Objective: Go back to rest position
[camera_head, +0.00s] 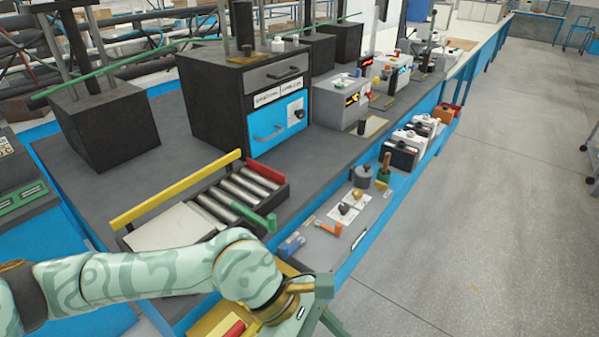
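My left arm, pale mint with a darker green pattern, reaches in from the left along the bottom of the view. Its gripper (312,306) is at the bottom middle, in front of the bench's near edge, and is cut off by the picture's lower edge. The fingers are mostly hidden, so I cannot tell whether it is open or holds anything. My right arm and gripper are not in view.
The blue-edged bench holds a roller tray (215,203), a black cabinet with a blue drawer (277,125) and grey boxes (342,103). A grey panel with knobs (340,228) lies close beyond the gripper. The floor (480,210) at right is clear.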

